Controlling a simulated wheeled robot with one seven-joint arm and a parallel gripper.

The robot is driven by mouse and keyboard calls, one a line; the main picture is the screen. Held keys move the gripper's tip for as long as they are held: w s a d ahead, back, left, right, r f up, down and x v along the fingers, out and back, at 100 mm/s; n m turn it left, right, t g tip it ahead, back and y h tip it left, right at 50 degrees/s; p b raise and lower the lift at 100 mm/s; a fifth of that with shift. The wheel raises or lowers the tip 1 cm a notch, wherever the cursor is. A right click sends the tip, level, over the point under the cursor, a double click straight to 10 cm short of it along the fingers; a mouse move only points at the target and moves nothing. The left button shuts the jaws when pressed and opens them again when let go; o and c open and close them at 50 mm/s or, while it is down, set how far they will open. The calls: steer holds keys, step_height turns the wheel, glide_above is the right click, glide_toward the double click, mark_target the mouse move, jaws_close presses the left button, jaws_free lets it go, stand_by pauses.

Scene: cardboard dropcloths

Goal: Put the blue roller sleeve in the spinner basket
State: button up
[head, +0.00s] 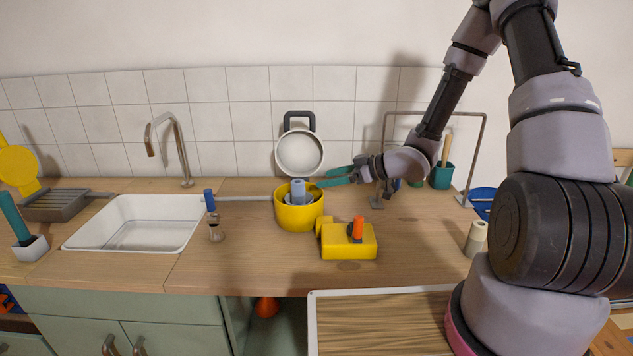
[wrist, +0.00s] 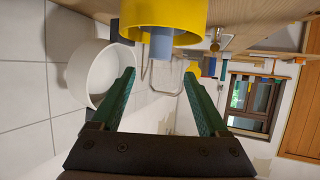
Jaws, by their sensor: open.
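The blue roller sleeve (head: 298,188) stands roughly upright in the grey spinner basket (head: 311,199), inside the yellow tub (head: 298,217) on the counter. Its top sticks up above the rim; its lower part is hidden. In the wrist view, the sleeve (wrist: 160,45) pokes out of the yellow tub (wrist: 165,13), seen upside down. My gripper (head: 322,179) is just behind and right of the tub, near rim height. Its teal fingers are apart with nothing between them in the wrist view (wrist: 160,74), and the sleeve is beyond the fingertips.
A yellow box (head: 350,243) with an orange knob sits in front right. A blue-handled brush (head: 210,212) stands left, near the white sink (head: 135,225). Counter space right of the tub is free.

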steer(key=w+d+r+m+t+h, duration=0.35)
steer(key=d+r+h, duration=0.5)
steer(key=d, duration=0.35)
steer(key=s+d+r+m+h, duration=0.45)
steer(key=d+r, duration=0.25)
steer(key=r, duration=0.4)
steer(key=s+r+m+y, duration=0.1)
steer(key=s+r+m, duration=0.2)
steer(key=s, duration=0.4)
steer(key=s+r+m+g+y, duration=0.1)
steer(key=s+r+m, duration=0.2)
steer(key=s, duration=0.4)
steer(key=s+a+r+m+g, duration=0.1)
steer(key=s+r+m, duration=0.2)
steer(key=s+r, duration=0.2)
steer(key=s, duration=0.3)
steer(key=shift+y, duration=0.4)
steer(key=shift+w+a, duration=0.1)
